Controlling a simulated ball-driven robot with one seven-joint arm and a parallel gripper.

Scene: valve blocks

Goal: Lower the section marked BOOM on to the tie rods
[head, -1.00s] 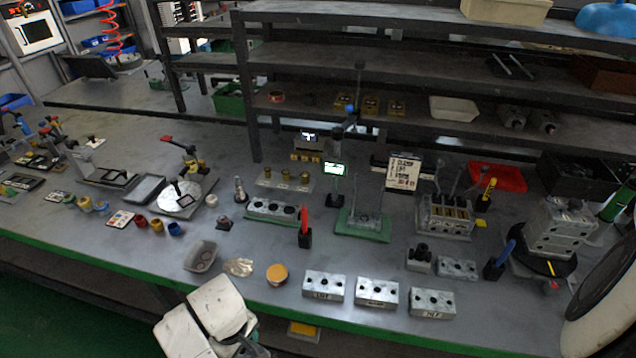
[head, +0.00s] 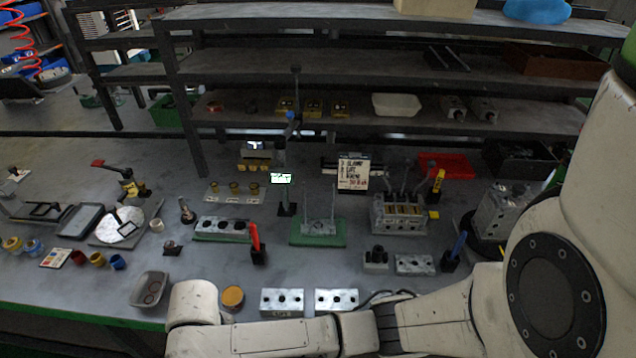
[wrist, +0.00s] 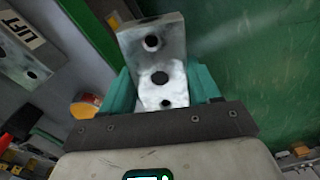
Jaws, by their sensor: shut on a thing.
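In the wrist view my gripper (wrist: 162,78) is shut on a grey metal valve section (wrist: 155,50) with holes in its face. Teal jaws grip it from both sides; no marking on it can be read, so I cannot tell whether it says BOOM. In the head view the gripper and held section do not show. The tie rods (head: 333,205) stand upright on a green base (head: 335,240) at mid-bench, with no section visible on them. A section marked LIFT (head: 283,302) stands at the front edge; it also shows in the wrist view (wrist: 22,32).
Another section (head: 337,301) stands right of LIFT, its marking unreadable. An orange-lidded tin (head: 232,296) and a grey tray (head: 150,289) are to the left. A red-handled tool (head: 256,245) stands left of the green base. A lettered card (head: 353,172) stands behind.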

